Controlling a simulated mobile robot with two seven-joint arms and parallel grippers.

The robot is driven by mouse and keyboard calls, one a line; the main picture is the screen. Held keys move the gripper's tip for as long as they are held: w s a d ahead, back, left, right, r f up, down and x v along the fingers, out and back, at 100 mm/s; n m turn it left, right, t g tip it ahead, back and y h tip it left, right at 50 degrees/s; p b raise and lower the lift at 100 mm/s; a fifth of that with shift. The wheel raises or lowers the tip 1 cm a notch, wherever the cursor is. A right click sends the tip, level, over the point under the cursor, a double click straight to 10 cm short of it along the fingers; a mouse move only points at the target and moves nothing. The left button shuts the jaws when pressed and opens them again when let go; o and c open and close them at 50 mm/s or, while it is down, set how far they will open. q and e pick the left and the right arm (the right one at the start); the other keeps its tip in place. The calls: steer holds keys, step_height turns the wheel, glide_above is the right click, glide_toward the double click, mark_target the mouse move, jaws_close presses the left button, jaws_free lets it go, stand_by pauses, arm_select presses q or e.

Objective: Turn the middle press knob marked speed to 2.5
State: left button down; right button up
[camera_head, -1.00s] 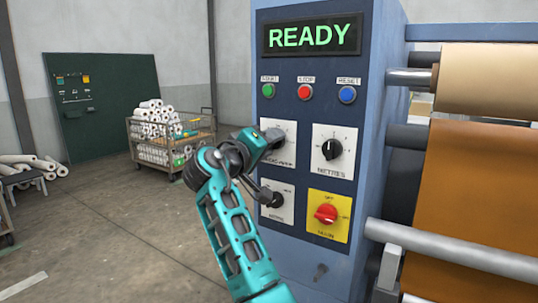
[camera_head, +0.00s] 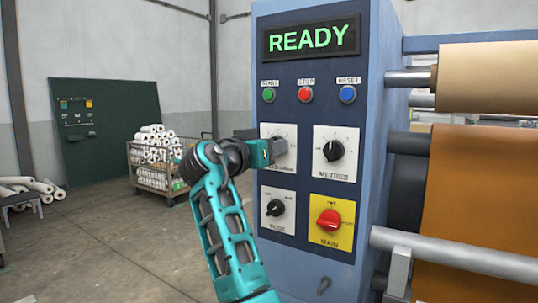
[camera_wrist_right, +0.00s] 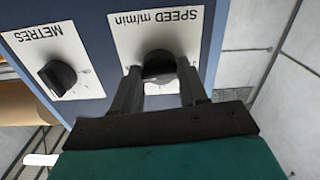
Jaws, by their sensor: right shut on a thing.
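The speed knob (camera_wrist_right: 158,64) is black and round, on a white plate (camera_wrist_right: 190,32) marked SPEED m/min, which appears upside down in the right wrist view. In the head view its plate (camera_head: 280,131) is at the upper left of the dials, with the knob mostly hidden by my gripper. My right gripper (camera_wrist_right: 159,72) has its two fingers on either side of the knob, shut on it. It also shows in the head view (camera_head: 284,148), reaching in level from the left. The pointer's reading is hidden. My left gripper is not in view.
The METRES dial (camera_head: 334,151) is right of the speed dial, with the MODE dial (camera_head: 275,208) below and the red MAIN switch (camera_head: 329,221) at lower right. START (camera_head: 269,95), STOP (camera_head: 305,95) and RESET (camera_head: 347,94) buttons sit above. The display (camera_head: 311,38) reads READY.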

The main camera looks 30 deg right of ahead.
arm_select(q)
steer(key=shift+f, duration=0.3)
arm_select(e)
steer(key=shift+f+m, duration=0.1)
steer(key=shift+m, duration=0.3)
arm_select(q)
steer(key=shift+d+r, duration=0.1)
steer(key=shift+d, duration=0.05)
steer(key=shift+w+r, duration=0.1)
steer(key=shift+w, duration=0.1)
arm_select(e)
steer(key=shift+m, duration=0.3)
steer(key=o, duration=1.1)
arm_select(q)
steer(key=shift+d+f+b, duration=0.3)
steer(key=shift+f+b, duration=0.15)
steer(key=shift+b, duration=0.65)
arm_select(e)
steer(key=v, duration=1.3)
steer(key=shift+d, duration=0.1)
